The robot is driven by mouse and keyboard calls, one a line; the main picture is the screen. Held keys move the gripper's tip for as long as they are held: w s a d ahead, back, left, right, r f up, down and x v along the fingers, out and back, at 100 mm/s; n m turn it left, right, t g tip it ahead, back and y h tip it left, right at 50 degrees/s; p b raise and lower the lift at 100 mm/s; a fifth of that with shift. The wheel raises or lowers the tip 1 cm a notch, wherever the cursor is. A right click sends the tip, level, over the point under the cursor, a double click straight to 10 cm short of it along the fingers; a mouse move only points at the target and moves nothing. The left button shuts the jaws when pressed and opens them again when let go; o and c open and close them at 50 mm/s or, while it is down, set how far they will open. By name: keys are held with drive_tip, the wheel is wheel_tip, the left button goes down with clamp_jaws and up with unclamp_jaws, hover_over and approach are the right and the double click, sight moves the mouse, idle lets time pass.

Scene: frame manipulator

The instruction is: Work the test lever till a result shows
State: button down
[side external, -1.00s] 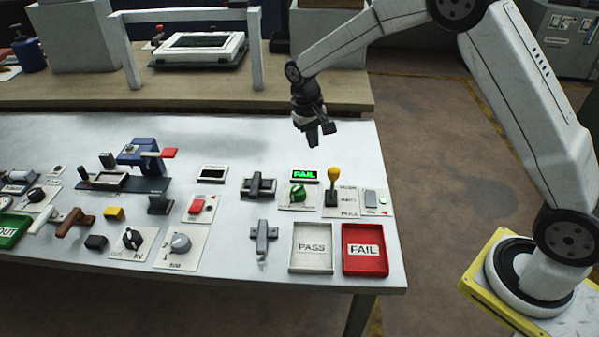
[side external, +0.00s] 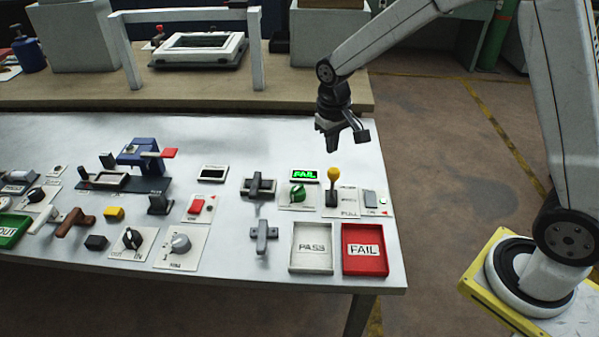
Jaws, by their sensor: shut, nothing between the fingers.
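The test lever (side external: 333,186) has a yellow knob on a dark base and stands upright near the right end of the bench.
A green knob (side external: 298,193) sits just left of the lever. A white PASS tray (side external: 312,270) and a red FAIL tray (side external: 365,270) lie at the front. A black clamp-like fixture (side external: 259,187) stands to the left.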

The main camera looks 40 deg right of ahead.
drive_tip(key=s+n+t, duration=0.1)
drive_tip(key=s+t, duration=0.1)
drive_tip(key=s, duration=1.3)
drive_tip(key=shift+s+f+y, duration=0.25)
drive_tip(key=shift+f+y, duration=0.05)
drive_tip(key=c, duration=1.1)
unclamp_jaws()
drive_tip(key=o, duration=0.7)
drive_tip(key=shift+w, duration=0.35)
drive_tip(key=shift+o, duration=0.9)
drive_tip(key=w+d+f+n, duration=0.1)
drive_tip(key=w+n, duration=0.3)
drive_tip(key=w, duration=0.5)
drive_tip(key=shift+d+f+n+g, duration=0.3)
drive_tip(key=shift+d+g, duration=0.1)
drive_tip(key=shift+d, duration=0.05)
drive_tip(key=n+g, duration=0.1)
drive_tip(key=n, duration=0.3)
hover_over(334, 169)
drive_tip(key=s, duration=0.1)
drive_tip(key=f, duration=0.3)
drive_tip(key=shift+a+f, duration=0.25)
drive_tip(key=shift+f, duration=0.05)
drive_tip(key=shift+w+d+f+n, duration=0.25)
drive_tip(key=shift+w+f+n, duration=0.1)
drive_tip(key=shift+w, duration=0.15)
drive_tip(key=shift+f, duration=0.15)
drive_tip(key=shift+f, duration=3.75)
drive_tip(key=shift+c, duration=0.2)
